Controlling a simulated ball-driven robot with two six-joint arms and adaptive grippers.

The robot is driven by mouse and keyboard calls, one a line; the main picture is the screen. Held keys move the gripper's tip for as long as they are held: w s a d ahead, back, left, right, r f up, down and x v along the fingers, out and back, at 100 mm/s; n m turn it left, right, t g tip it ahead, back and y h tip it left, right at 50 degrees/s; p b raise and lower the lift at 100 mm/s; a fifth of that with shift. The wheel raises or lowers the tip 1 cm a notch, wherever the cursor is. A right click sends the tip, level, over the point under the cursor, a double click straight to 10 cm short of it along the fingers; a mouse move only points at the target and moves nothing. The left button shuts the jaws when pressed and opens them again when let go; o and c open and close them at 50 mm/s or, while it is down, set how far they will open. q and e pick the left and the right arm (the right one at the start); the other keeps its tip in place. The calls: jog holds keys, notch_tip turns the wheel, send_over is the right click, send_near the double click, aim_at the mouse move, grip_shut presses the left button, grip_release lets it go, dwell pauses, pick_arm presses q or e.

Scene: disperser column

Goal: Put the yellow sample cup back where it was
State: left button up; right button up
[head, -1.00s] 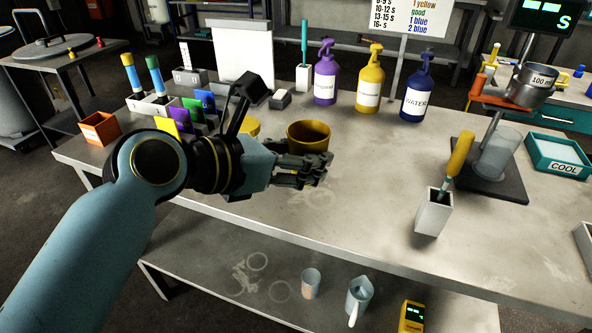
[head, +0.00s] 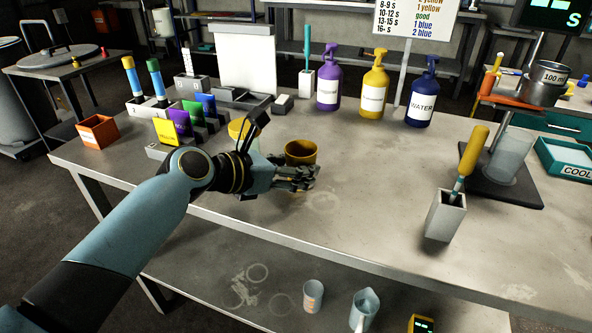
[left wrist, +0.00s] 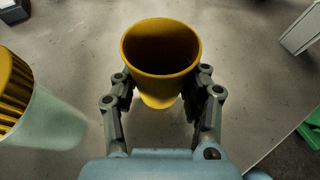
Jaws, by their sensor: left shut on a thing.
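The yellow sample cup (head: 301,152) is upright and empty-looking, with a dark inside, low over the left middle of the table. In the left wrist view the cup (left wrist: 161,62) sits between the two fingers. My left gripper (head: 299,178) is shut on it, and in the wrist view its fingers (left wrist: 162,98) press on both sides. Whether the cup's base touches the table cannot be told. A pale ring mark shows on the table just right of the gripper. My right gripper is not in view.
A yellow-lidded container (head: 240,129) stands close left of the cup, partly behind my arm; its ribbed lid also shows in the wrist view (left wrist: 14,90). Purple, yellow and blue bottles (head: 373,88) stand behind. A white holder (head: 444,215) stands right. The table middle is clear.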

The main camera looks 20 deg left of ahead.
pick_arm(q)
jog(key=o, duration=1.2)
jog(key=shift+o, duration=0.2)
jog(key=shift+r, duration=0.15)
jog(key=p+v, duration=0.2)
jog(key=v, duration=1)
jog(key=shift+s, duration=0.1)
